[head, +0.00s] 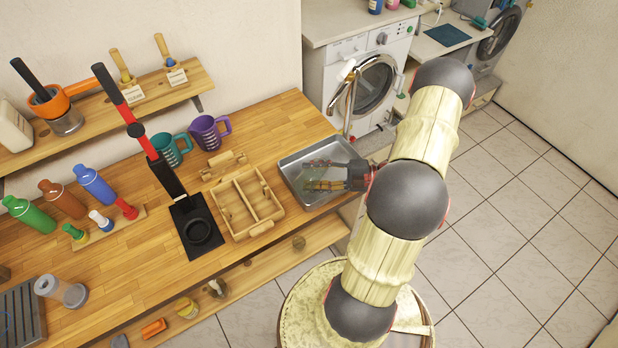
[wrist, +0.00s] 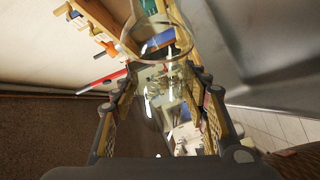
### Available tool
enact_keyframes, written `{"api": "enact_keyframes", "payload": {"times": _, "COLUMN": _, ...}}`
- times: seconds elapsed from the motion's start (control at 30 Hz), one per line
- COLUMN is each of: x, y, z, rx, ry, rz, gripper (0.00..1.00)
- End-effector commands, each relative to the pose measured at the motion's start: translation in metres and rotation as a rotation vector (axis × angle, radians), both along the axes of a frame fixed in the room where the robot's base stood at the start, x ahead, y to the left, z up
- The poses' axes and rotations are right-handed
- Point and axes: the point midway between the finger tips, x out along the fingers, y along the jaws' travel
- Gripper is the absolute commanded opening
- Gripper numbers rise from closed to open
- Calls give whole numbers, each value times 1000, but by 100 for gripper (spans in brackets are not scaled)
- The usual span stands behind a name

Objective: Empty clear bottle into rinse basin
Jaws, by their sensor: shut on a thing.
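The clear bottle (wrist: 158,85) is see-through and sits between the fingers of my gripper (wrist: 162,92) in the wrist view. My gripper is shut on it. In the head view my gripper (head: 330,176) is over the grey metal rinse basin (head: 291,172) at the right end of the wooden counter. The bottle is hard to make out there, being clear and partly behind the fingers. The wrist view is strongly turned, so the gripper is rolled over and the bottle is tilted. I cannot tell whether anything is in the bottle.
A wooden divided tray (head: 233,207) stands left of the basin. A black and red lever press (head: 155,155) stands farther left. Purple (head: 206,133) and teal (head: 170,150) mugs are behind. Several coloured bottles stand at left.

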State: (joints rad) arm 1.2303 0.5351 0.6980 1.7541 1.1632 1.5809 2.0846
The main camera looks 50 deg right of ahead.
Motion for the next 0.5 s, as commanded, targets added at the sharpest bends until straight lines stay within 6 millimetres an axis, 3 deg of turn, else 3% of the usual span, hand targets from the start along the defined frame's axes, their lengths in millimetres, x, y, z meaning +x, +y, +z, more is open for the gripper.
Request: {"api": "enact_keyframes", "payload": {"times": 0.5, "x": 4, "y": 11, "z": -14, "rx": -195, "ry": -53, "rz": -68, "gripper": 9}}
